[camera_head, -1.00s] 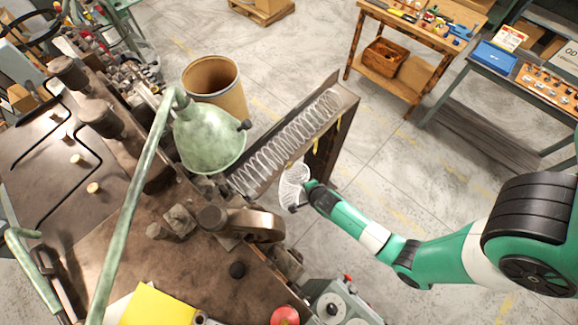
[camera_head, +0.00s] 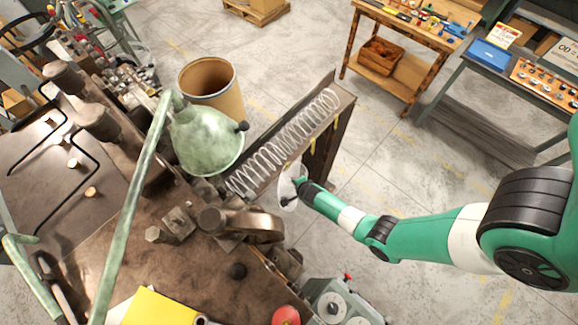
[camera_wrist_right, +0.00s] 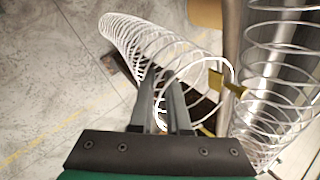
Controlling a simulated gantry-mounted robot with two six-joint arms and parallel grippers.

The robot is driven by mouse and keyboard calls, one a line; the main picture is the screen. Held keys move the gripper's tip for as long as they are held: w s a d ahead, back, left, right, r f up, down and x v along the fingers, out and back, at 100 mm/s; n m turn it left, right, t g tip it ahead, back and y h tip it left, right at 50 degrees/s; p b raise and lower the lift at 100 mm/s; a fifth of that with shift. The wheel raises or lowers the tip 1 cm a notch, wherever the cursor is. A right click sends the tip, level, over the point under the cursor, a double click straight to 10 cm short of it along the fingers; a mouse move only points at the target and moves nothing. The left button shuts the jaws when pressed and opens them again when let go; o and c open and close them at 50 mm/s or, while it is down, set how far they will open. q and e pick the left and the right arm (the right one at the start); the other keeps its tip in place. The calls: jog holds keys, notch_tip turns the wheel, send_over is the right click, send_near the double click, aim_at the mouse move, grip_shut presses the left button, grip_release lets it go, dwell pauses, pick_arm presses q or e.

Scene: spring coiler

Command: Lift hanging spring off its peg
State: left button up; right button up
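A loose wire spring (camera_head: 288,187) hangs beside the outer side of the metal trough, next to my right gripper (camera_head: 297,193). In the right wrist view the spring (camera_wrist_right: 128,42) stretches away to the upper left, and its near coil loops by a yellow peg (camera_wrist_right: 216,82). My right gripper (camera_wrist_right: 162,88) has its two fingers close together with a narrow gap. Spring wire shows between and behind the fingers, but whether they press on it is unclear. A second yellow piece (camera_wrist_right: 235,90) sits on the trough's edge. My left gripper is not in view.
Another long spring (camera_head: 285,142) lies in the trough (camera_head: 332,92); it also shows close to my right fingers in the wrist view (camera_wrist_right: 278,70). A green funnel-shaped guard (camera_head: 205,140) and a brown drum (camera_head: 210,85) stand to the left.

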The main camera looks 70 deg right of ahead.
grip_shut()
